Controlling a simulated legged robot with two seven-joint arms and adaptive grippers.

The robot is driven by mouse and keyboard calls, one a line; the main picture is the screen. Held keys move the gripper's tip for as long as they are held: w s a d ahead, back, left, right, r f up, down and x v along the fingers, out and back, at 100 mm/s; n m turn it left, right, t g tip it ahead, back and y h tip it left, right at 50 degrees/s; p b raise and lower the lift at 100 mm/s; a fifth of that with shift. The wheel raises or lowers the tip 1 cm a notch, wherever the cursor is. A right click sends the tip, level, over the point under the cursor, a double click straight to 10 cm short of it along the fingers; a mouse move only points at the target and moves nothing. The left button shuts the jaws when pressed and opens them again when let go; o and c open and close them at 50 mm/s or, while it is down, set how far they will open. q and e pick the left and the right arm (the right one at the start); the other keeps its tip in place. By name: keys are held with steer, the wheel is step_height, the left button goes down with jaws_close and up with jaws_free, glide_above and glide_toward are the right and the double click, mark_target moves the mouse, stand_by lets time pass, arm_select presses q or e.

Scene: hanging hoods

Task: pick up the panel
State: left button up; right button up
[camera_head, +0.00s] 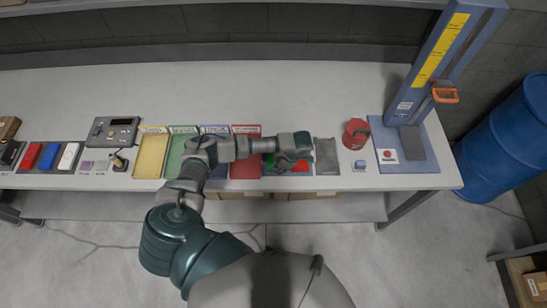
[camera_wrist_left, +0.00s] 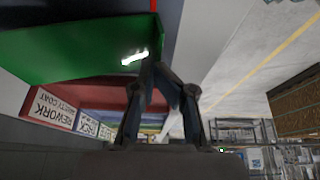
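The panel shows in the head view as a red patch (camera_head: 302,165) and a green patch around my left gripper, partly hidden by it. In the left wrist view, a large green face of the panel (camera_wrist_left: 75,45) fills the upper left, its right edge meeting my fingertips. My left gripper (camera_head: 288,161) is low over the bench's front part. Its two fingers (camera_wrist_left: 152,64) come together at the panel's edge and look shut on it. I cannot tell whether the panel is clear of the bench. My right gripper is not in view.
Yellow (camera_head: 152,156), green, blue and red (camera_head: 245,167) labelled trays lie left of the gripper, partly under my arm. A grey plate (camera_head: 326,156), a red round object (camera_head: 356,133) and a blue stand (camera_head: 432,75) are to the right. The back of the bench is clear.

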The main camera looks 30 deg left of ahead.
arm_select(q)
steer(key=shift+w+d+f, duration=0.25)
steer(key=shift+d+f, duration=0.35)
steer(key=shift+d, duration=0.05)
jaws_close()
steer(key=shift+w+a, duration=0.1)
steer(key=shift+a, duration=0.55)
steer(key=shift+s+a+f, duration=0.15)
steer(key=shift+s+a, duration=0.15)
steer(key=shift+a, duration=0.25)
steer(key=shift+d, duration=0.5)
steer(key=shift+w+r, duration=0.1)
steer(key=shift+r, duration=0.35)
steer(key=v, duration=0.1)
steer(key=b+v, duration=0.1)
steer(key=shift+s+r, duration=0.25)
steer(key=shift+r, duration=0.2)
steer(key=s+d+r+b, duration=0.2)
steer(key=s+d, duration=0.8)
steer(key=d, duration=0.1)
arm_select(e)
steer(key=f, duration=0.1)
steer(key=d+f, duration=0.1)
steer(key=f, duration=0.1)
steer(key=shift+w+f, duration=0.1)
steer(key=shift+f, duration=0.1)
arm_select(q)
steer(key=shift+f, duration=0.1)
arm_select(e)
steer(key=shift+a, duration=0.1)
